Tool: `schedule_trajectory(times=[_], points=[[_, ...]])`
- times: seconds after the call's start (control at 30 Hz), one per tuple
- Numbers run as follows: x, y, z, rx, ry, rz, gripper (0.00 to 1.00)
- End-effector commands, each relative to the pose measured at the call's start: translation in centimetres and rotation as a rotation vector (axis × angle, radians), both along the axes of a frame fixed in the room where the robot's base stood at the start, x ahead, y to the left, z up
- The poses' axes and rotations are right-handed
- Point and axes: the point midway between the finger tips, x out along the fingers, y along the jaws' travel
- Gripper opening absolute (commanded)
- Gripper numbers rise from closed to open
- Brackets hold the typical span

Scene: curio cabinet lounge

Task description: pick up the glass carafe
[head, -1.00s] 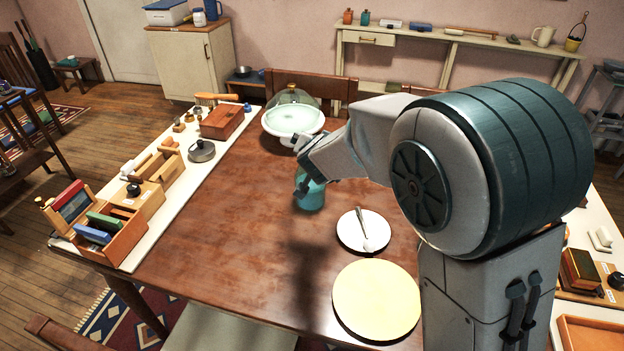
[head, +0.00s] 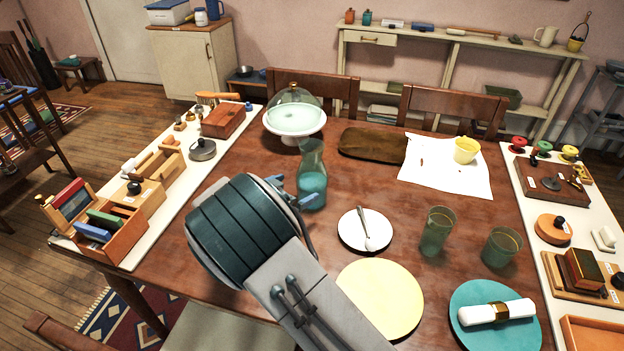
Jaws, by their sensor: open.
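The glass carafe (head: 313,182) stands upright on the dining table (head: 225,225), left of the white plate. It has a clear, narrow neck and blue-green contents or tint below. My gripper (head: 291,194) shows only in part just left of the carafe's lower body, with much of it hidden behind my arm. It is open, with nothing seen in it. I cannot tell whether a finger touches the carafe.
A glass-domed cake stand (head: 294,120) stands behind the carafe. The white plate (head: 352,240) with a utensil, a yellow plate (head: 402,309), and two green tumblers (head: 436,236) are to the right. A brown pouch (head: 371,144) lies behind right.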

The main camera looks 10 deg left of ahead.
Motion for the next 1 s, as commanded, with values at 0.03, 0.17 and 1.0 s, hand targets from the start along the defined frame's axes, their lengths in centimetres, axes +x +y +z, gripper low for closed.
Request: schedule_trajectory(times=[0.03,0.17,1.0], points=[[0.8,-0.4,-0.3,-0.002,-0.001,-0.002,1.00],[2.2,-1.0,-0.7,0.000,-0.001,0.000,1.00],[7.0,-3.5,-2.3,0.001,-0.001,0.002,0.81]])
